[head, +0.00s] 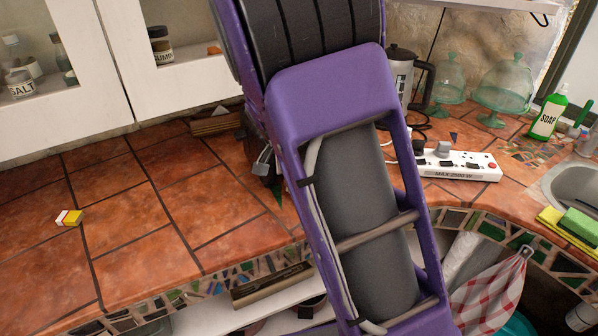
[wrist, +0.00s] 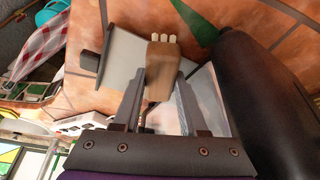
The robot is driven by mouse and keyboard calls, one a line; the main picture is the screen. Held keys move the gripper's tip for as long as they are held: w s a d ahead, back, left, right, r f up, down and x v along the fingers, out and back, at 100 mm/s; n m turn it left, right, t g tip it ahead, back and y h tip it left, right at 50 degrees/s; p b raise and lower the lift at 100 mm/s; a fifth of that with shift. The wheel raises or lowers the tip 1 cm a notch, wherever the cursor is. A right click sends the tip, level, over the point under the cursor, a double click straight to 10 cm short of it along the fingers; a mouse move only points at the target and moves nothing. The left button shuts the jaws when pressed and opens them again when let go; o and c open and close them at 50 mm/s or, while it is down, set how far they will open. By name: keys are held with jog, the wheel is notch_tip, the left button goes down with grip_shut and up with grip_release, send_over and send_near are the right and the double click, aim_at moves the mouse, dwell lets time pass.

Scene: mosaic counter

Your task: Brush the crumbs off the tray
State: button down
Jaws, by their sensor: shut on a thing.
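My gripper (wrist: 161,80) shows in the wrist view, its two fingers closed on a brown wooden brush (wrist: 161,65) with pale bristle tufts at its far end. A pale grey tray-like piece (wrist: 122,58) with a dark handle at its left lies just beyond the brush. More pale grey surface shows to the right of the fingers, possibly the same tray. I cannot tell whether the bristles touch it. No crumbs can be made out. In the head view my purple arm hides the gripper, brush and most of that area.
A white power strip (head: 458,164), a kettle (head: 398,80) and glass domes (head: 504,88) stand right of my arm. A soap bottle (head: 548,112) is near the sink. A large dark rounded object (wrist: 265,90) fills the wrist view's right. The left tiled counter (head: 130,215) is mostly clear.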

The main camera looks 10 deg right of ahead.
jog(key=shift+f+b, duration=0.3)
jog(key=shift+f, duration=0.1)
jog(key=shift+d, duration=0.1)
